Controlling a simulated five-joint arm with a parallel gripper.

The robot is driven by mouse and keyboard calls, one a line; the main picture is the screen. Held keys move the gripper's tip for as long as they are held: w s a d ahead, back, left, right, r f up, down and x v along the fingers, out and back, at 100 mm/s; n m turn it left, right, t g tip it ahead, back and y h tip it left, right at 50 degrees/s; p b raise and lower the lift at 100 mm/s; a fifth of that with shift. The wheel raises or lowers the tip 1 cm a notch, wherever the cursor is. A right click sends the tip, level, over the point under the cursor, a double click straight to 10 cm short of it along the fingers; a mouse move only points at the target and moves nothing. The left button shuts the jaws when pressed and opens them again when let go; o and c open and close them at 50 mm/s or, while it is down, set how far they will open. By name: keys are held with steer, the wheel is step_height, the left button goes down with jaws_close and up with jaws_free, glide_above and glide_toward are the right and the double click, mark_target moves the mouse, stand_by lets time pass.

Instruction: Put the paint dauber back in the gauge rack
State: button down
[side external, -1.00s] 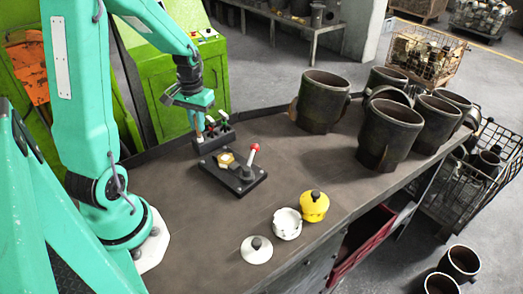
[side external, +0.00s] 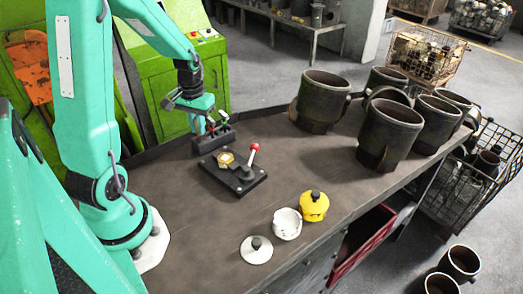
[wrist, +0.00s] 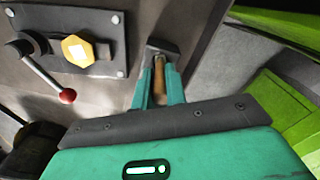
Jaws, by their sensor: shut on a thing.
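My gripper (wrist: 159,88) is shut on the paint dauber, whose wooden handle (wrist: 160,80) shows between the two green fingers in the wrist view. The gauge rack (side external: 212,144) is a dark block near the back edge of the bench, with small items standing in it. In the side view my gripper (side external: 203,125) is at the rack's left end, right above it or touching it; I cannot tell which. The dauber's lower end is hidden, so I cannot tell whether it sits in a slot. The rack's dark end (wrist: 163,47) shows just beyond the fingers in the wrist view.
A black plate (side external: 238,182) with a red-knobbed lever (side external: 253,152) and a brass hexagon (side external: 226,159) lies in front of the rack. Large dark metal cups (side external: 390,133) fill the right.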

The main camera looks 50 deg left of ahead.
steer(key=shift+f, duration=0.3)
stand_by(0.4)
steer(key=c, duration=1.3)
jaws_free()
steer(key=shift+c, duration=0.2)
steer(key=shift+r, duration=0.15)
steer(key=shift+r, duration=3.35)
steer(key=shift+r, duration=0.1)
steer(key=shift+r, duration=1.4)
